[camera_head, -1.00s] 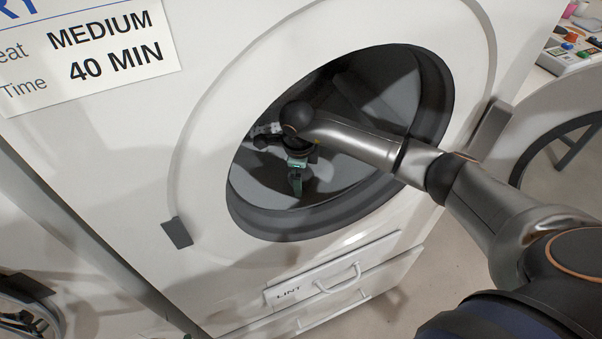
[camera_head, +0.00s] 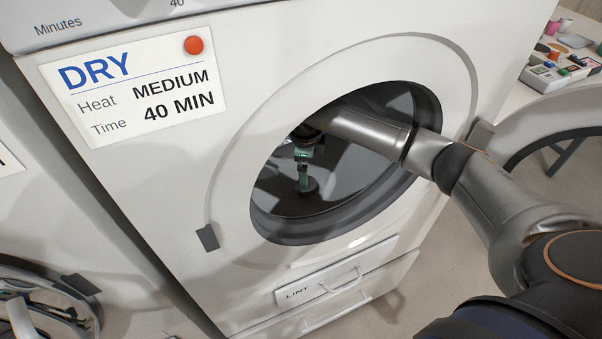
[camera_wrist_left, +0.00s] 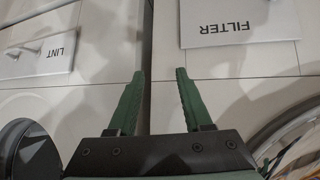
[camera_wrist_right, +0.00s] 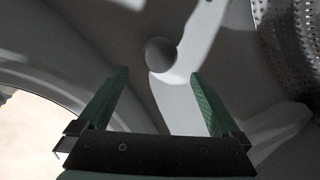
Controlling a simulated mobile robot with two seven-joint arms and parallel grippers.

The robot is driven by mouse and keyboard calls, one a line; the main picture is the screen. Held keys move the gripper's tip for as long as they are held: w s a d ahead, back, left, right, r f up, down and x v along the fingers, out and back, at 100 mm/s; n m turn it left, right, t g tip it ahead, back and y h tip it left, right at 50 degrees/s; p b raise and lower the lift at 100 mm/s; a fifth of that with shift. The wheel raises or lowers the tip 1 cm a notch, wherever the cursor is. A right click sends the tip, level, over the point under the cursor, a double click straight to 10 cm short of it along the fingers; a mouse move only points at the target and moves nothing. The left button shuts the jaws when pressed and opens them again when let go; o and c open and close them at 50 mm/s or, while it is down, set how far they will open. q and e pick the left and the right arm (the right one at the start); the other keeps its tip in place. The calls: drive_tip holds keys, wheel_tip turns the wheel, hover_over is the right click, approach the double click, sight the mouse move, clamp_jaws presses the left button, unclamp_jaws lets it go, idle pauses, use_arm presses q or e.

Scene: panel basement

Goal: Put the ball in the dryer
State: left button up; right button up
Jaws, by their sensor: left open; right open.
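The dryer (camera_head: 233,150) is white, with its round door opening uncovered. My right arm reaches in through the opening, and my right gripper (camera_head: 303,186) points down inside the dark drum (camera_head: 350,170). In the right wrist view a grey, round ball (camera_wrist_right: 160,54) rests on the drum surface, just beyond the spread, empty fingers of my right gripper (camera_wrist_right: 157,78). It looks apart from both fingers. My left gripper (camera_wrist_left: 160,75) is open and empty in the left wrist view, in front of the machine fronts. It is outside the head view.
A card reading DRY, MEDIUM, 40 MIN (camera_head: 130,95) with a red dot is on the dryer front. The lint drawer (camera_head: 335,285) is below the opening. The open door (camera_head: 545,115) stands at right. A table with small items (camera_head: 565,60) is behind. Another machine is at left.

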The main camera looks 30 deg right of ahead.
drive_tip(key=r, duration=0.1)
drive_tip(key=r+p, duration=0.1)
drive_tip(key=r, duration=0.1)
drive_tip(key=shift+s+a, duration=0.15)
drive_tip(key=shift+s, duration=0.1)
